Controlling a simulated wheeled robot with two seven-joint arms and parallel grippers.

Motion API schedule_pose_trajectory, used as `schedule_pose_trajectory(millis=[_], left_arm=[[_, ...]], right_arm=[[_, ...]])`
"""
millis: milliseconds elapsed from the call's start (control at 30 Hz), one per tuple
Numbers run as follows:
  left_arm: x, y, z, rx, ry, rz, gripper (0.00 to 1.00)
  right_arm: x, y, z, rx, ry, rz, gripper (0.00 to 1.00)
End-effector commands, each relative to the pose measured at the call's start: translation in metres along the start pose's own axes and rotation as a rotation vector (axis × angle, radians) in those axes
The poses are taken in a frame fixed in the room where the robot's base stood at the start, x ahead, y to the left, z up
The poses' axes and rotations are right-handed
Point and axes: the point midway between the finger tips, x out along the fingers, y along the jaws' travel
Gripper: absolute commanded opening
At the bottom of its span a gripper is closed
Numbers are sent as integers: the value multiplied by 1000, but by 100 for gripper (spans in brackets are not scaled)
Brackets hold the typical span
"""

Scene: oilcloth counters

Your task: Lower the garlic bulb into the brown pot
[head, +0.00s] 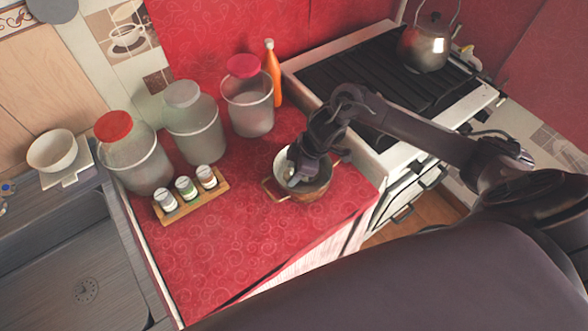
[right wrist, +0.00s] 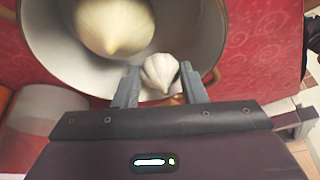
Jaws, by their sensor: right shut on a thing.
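The brown pot (head: 315,192) stands on the red counter, left of the stove. My right gripper (head: 294,181) reaches down into its mouth from above. In the right wrist view the gripper (right wrist: 158,88) is shut on the white garlic bulb (right wrist: 160,70), with one finger on each side of it. The bulb is over the pot's opening, close to the wall nearest the gripper. The pot's pale inside (right wrist: 58,38) shows around it. A larger pale yellow, onion-like thing (right wrist: 114,25) lies in the pot beyond the bulb. In the head view the gripper hides the bulb. My left gripper is not in view.
Three canisters with lids (head: 140,165) and an orange bottle (head: 272,75) stand behind the pot. A wooden rack (head: 190,205) with small jars is to its left. The stove (head: 385,75) with a kettle (head: 425,48) is to the right. The front counter is clear.

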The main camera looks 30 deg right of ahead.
Motion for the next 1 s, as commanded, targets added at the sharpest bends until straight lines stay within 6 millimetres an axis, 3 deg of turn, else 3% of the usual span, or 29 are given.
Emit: schedule_pose_trajectory(millis=[1000], left_arm=[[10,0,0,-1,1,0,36]], right_arm=[[15,0,6,0,0,0,17]])
